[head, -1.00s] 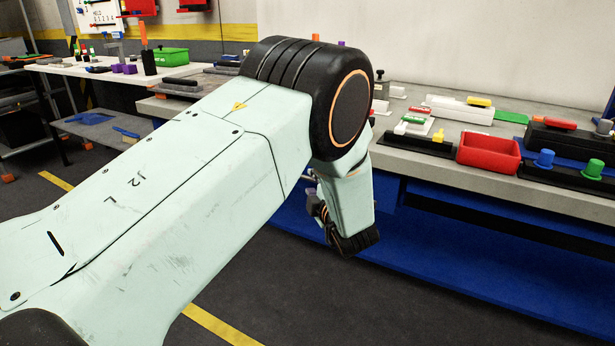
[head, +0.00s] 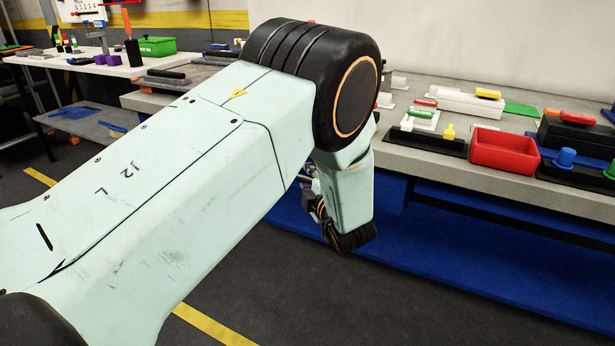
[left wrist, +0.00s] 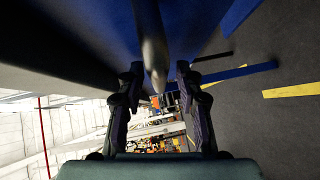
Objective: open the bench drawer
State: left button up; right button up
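The bench's blue front (head: 392,205) shows under the grey worktop in the head view. The drawer itself is mostly hidden behind my left arm. In the left wrist view a grey bar (left wrist: 151,40), apparently the drawer handle, runs in front of a blue panel (left wrist: 100,25). My left gripper (left wrist: 158,72) has its two dark fingers apart, one on each side of the bar's near end. I see gaps on both sides, so it does not look gripped. In the head view the left gripper (head: 312,200) is partly hidden behind my wrist. My right gripper is in neither view.
The grey worktop (head: 440,165) carries a red bin (head: 505,150), a black holder (head: 425,142) and several coloured parts. A second table (head: 95,68) stands at the back left. The dark floor in front of the bench is clear, with yellow lines (head: 215,330).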

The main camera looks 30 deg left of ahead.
pick_arm(q)
jog(key=shift+r, duration=0.1)
grip_shut()
dwell(0.7)
